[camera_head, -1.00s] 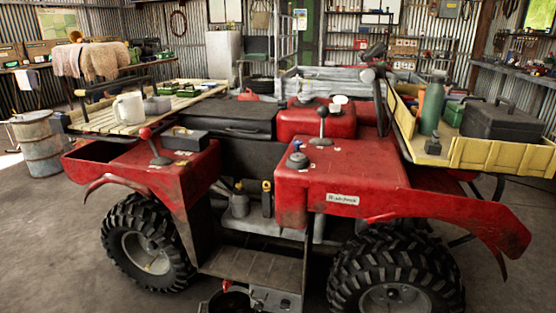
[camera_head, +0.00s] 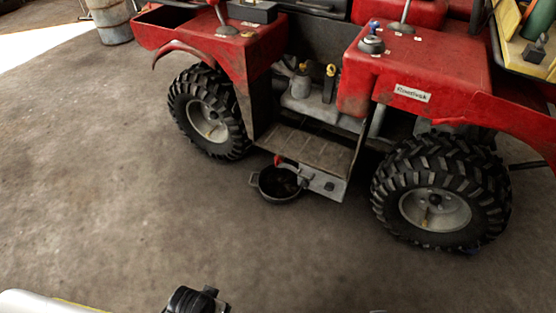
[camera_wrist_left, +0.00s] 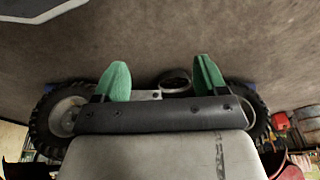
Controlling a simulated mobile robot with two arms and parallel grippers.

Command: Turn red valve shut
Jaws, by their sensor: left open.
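A small red valve handle (camera_head: 279,160) shows low on the quad, at the grey fitting under the footboard. It is small, and how far it is turned cannot be told. A black pan (camera_head: 278,185) is on the floor just below it. In the left wrist view the pan (camera_wrist_left: 176,78) appears beyond my left gripper (camera_wrist_left: 162,80), whose green fingers are apart with nothing between them. The red handle is not clear there. In the head view a black part of my left arm shows at the bottom edge, well short of the quad. My right gripper is not in view.
The quad's front-facing wheels (camera_head: 210,108) and (camera_head: 438,212) stand either side of the footboard (camera_head: 308,148). A grey metal plate (camera_head: 325,186) hangs beside the pan. The concrete floor (camera_head: 120,220) before the quad is clear. A metal drum (camera_head: 112,20) stands at upper left.

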